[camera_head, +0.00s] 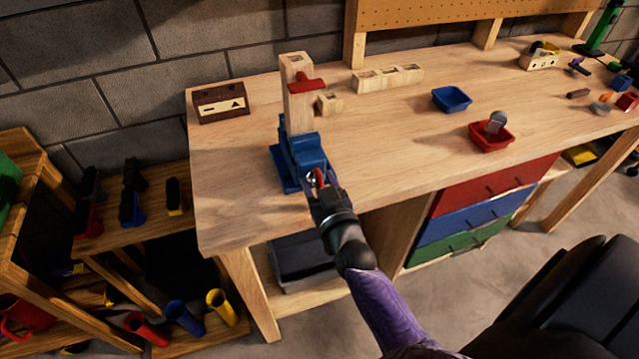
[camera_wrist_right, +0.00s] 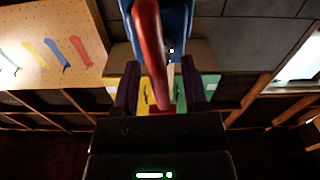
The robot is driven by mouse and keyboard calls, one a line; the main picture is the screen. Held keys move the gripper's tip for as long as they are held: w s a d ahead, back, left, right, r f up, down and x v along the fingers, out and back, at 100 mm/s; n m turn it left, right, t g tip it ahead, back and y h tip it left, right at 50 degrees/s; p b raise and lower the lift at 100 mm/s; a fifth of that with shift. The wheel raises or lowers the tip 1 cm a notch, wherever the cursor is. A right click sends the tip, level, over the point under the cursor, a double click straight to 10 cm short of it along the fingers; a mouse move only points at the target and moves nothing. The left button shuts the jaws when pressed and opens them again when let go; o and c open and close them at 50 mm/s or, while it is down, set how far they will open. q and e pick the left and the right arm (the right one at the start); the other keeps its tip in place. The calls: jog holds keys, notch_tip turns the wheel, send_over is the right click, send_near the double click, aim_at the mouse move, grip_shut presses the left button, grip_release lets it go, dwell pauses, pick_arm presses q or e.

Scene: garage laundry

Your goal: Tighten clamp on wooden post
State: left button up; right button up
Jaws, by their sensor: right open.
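A wooden post (camera_head: 299,104) stands upright in a blue clamp (camera_head: 303,158) near the left end of the workbench. A red piece (camera_head: 306,83) crosses the post near its top. My right gripper (camera_head: 318,190) is at the clamp's front, by its red handle (camera_head: 320,177). In the right wrist view the red handle (camera_wrist_right: 149,45) runs down between the open fingers of my right gripper (camera_wrist_right: 160,82), with the blue clamp (camera_wrist_right: 177,28) behind. I cannot tell whether the fingers touch the handle. My left gripper is not in view.
On the workbench (camera_head: 390,145) are a brown wooden box (camera_head: 222,102), a wooden block with holes (camera_head: 387,78), a blue tray (camera_head: 452,99) and a red tray (camera_head: 491,135). A shelf (camera_head: 117,232) stands at left. The bench's middle is mostly clear.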

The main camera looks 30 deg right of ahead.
grip_shut()
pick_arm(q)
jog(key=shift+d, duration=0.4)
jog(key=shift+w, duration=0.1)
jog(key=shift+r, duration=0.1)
pick_arm(e)
jog(key=shift+m, duration=0.3)
jog(key=shift+d+m+p, duration=0.15)
jog(key=shift+m+p, duration=0.2)
jog(key=shift+m, duration=0.55)
jog(key=m, duration=0.3)
jog(key=shift+d+f+m, duration=0.1)
jog(key=shift+d+m, duration=0.1)
jog(key=shift+m, duration=0.1)
jog(key=m, duration=0.3)
jog(key=shift+s+d+f+m, duration=0.15)
jog(key=shift+f+m, duration=0.05)
jog(key=shift+m, duration=0.2)
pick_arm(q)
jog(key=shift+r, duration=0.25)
pick_arm(e)
jog(key=shift+d+f+m, duration=0.1)
jog(key=shift+f+m, duration=0.05)
jog(key=shift+m, duration=0.85)
jog(key=shift+f+m, duration=0.15)
jog(key=shift+m, duration=0.85)
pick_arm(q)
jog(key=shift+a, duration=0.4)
pick_arm(e)
jog(key=shift+s, duration=0.1)
